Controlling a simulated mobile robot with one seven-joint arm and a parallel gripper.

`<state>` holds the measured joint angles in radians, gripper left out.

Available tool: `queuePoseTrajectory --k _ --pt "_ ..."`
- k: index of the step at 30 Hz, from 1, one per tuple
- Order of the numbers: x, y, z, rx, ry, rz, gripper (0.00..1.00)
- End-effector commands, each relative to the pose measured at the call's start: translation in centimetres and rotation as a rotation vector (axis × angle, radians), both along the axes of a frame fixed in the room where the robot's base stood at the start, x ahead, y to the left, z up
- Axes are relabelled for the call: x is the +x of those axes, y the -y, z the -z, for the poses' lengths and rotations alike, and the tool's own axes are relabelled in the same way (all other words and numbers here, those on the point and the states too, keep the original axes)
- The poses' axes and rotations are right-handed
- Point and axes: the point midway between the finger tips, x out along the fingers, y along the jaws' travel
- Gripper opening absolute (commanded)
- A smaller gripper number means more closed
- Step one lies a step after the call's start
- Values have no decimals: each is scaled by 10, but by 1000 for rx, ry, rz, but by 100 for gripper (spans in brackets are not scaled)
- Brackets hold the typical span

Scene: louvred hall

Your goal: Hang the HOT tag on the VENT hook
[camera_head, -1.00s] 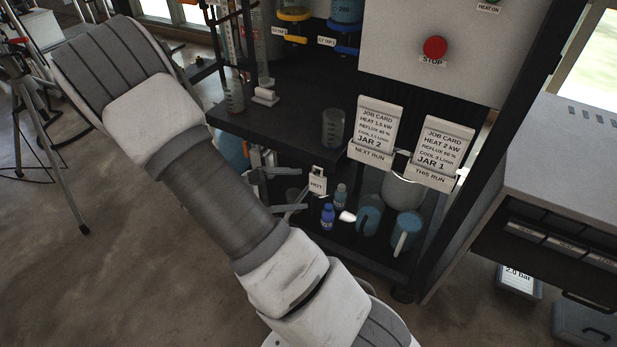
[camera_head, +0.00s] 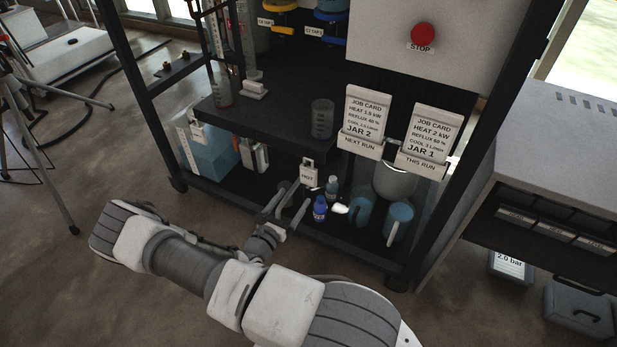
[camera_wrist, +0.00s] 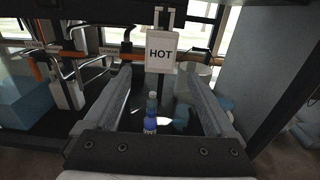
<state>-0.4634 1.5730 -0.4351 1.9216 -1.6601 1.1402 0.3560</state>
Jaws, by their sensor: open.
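The HOT tag (camera_head: 309,174) is a small white plate hanging at the front edge of the dark shelf. In the wrist view the HOT tag (camera_wrist: 161,52) faces me upright, its top at a pale hanger. My gripper (camera_head: 290,203) is just below and left of the tag in the head view. In the wrist view my gripper (camera_wrist: 158,76) is open, with one finger on each side below the tag and nothing held between them. I cannot make out a VENT label or tell which hook is the VENT hook.
A blue bottle (camera_head: 320,208), a paler bottle (camera_head: 332,187) and blue jugs (camera_head: 398,222) stand on the lower shelf beyond the gripper. Job cards (camera_head: 366,118) hang to the right. An orange-ended bar (camera_wrist: 75,54) runs behind the tag.

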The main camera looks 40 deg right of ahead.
Motion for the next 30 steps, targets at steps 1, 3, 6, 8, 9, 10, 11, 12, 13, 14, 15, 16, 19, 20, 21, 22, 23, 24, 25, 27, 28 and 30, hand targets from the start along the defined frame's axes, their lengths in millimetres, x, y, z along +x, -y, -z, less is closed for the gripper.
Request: queuePoseTrajectory --k 1,3,6,8,9,10,11,12,13,14,15,16,19,20,21,22,23,24,25,27,28,30 --pt "2 5 1 0 1 2 90" --pt "4 12 1 1 2 4 90" --pt "9 25 1 0 1 5 90" --pt "13 33 1 0 2 4 90" --pt "15 39 1 0 2 5 90" --pt "17 42 1 1 2 5 90" --pt "18 46 1 1 2 5 90" --pt "20 51 0 0 1 4 90" --pt "22 55 0 -1 1 5 90" --pt "23 59 -1 0 2 5 90" --pt "25 63 0 1 2 4 90" --pt "27 66 0 2 1 4 90" --pt "30 75 0 1 2 5 90" --pt "31 77 0 1 2 4 90" --pt "32 80 0 1 2 4 90" --pt "33 81 0 1 2 4 90" --pt "33 82 0 2 1 4 90" --pt "34 84 0 2 1 4 90" --pt "34 85 0 1 1 4 90" --pt "35 86 0 1 1 4 90" --pt "35 86 0 1 1 4 90" --pt "35 86 0 1 1 3 90"
